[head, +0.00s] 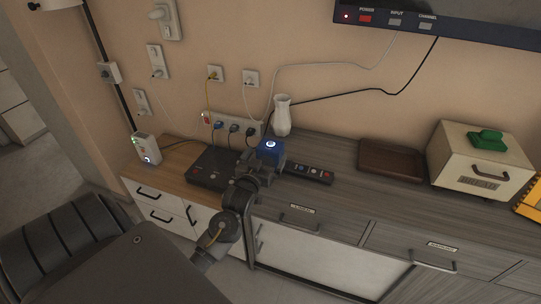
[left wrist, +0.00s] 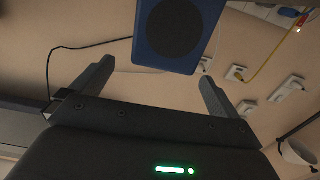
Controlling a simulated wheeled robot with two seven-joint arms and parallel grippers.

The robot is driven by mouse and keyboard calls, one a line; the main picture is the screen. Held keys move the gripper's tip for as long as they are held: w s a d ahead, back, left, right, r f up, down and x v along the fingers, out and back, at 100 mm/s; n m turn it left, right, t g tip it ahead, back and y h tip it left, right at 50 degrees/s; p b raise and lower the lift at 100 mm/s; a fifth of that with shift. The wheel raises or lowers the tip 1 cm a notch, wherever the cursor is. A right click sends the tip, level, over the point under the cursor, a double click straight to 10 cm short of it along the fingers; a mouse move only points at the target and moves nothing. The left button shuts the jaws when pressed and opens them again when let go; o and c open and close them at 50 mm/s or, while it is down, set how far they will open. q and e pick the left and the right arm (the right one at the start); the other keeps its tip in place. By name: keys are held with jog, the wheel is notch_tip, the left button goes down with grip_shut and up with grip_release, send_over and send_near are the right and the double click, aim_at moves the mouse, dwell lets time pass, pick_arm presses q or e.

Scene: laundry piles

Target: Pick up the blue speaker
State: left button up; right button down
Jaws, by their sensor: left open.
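The blue speaker (head: 270,147) is a small dark blue box with a glowing ring on top, on the grey wooden cabinet top in the head view. In the left wrist view the speaker (left wrist: 178,35) shows its round dark driver, past the fingertips and partly cut off by the top edge. My left gripper (head: 264,162) is at the speaker's near side and hides its lower part. In the left wrist view the gripper (left wrist: 156,70) has its fingers spread wide, with nothing held between them. My right gripper is not in view.
A black router-like box (head: 212,168) stands left of the speaker, and a remote (head: 307,173) lies close on its right. A white vase (head: 282,116) stands behind. A brown tray (head: 391,161) and a cream bread box (head: 480,165) are farther right. Cables hang along the wall.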

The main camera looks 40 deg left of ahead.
aim_at(270, 143)
pick_arm(q)
jog(key=shift+a+p+x, duration=0.1)
jog(key=shift+p+x, duration=0.25)
jog(key=shift+x, duration=1.3)
jog(key=shift+a+p+x, duration=0.15)
jog(key=shift+p+x, duration=0.15)
jog(key=shift+x, duration=1.3)
jog(key=shift+s+r, duration=0.1)
jog(key=c, duration=1.2)
jog(key=shift+o, duration=0.2)
jog(key=shift+r, duration=0.1)
jog(key=shift+r, duration=0.65)
jog(key=s+r+b, duration=0.1)
jog(key=s+r, duration=1)
jog(key=s, duration=0.3)
jog(key=shift+d+r, duration=0.2)
jog(key=shift+d, duration=0.05)
